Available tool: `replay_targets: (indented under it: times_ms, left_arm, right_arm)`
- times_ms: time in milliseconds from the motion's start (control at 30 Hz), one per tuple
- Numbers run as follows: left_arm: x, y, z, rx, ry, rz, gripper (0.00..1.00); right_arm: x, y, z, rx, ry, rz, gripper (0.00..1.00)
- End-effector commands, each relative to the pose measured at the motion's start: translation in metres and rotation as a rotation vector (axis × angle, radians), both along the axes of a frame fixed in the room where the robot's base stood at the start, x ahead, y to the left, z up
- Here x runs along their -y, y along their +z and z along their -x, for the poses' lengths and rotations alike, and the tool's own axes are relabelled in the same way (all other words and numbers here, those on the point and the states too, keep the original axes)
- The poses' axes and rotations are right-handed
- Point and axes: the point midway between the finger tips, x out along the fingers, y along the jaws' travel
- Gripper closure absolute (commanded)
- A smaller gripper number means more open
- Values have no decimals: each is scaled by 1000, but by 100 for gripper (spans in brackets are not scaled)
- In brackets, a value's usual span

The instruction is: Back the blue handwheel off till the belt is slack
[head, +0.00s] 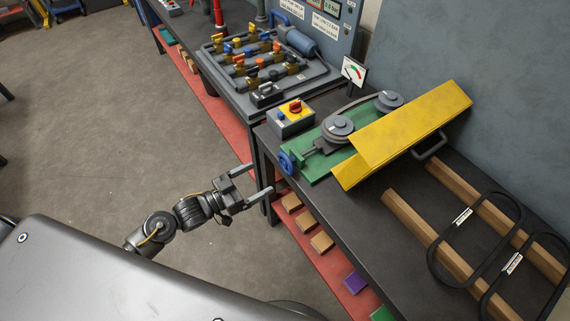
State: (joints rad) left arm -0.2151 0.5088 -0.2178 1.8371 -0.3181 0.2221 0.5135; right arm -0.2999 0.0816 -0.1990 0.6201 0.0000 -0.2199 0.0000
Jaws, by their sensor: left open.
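The blue handwheel (289,161) is at the near left end of the green belt-drive base (323,161), at the table's edge. A screw leads from it toward the front grey pulley (338,127). A second pulley (388,101) sits farther back. The belt (358,106) shows between the pulleys; I cannot tell how tight it is. My right gripper is not in view.
A grey box with a red-and-yellow switch (291,115) stands behind the handwheel. A gauge card (353,71) stands near the pulleys. Two black belts (475,238) lie on wooden bars at the right. A valve bench (262,75) is behind. The floor (110,130) at left is clear.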

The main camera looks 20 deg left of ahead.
Motion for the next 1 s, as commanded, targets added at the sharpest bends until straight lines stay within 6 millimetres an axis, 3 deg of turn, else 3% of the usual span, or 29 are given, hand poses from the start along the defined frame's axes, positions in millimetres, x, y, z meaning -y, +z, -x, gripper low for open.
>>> replay_targets:
  times_ms: [500,700,1000]
  left_arm:
    - [54,2,-67,0,3,0,9]
    - [64,0,-78,0,3,-2,9]
    - [66,0,-80,0,2,-2,9]
  right_arm:
    - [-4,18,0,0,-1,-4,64]
    - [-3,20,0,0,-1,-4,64]
    - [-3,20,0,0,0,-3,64]
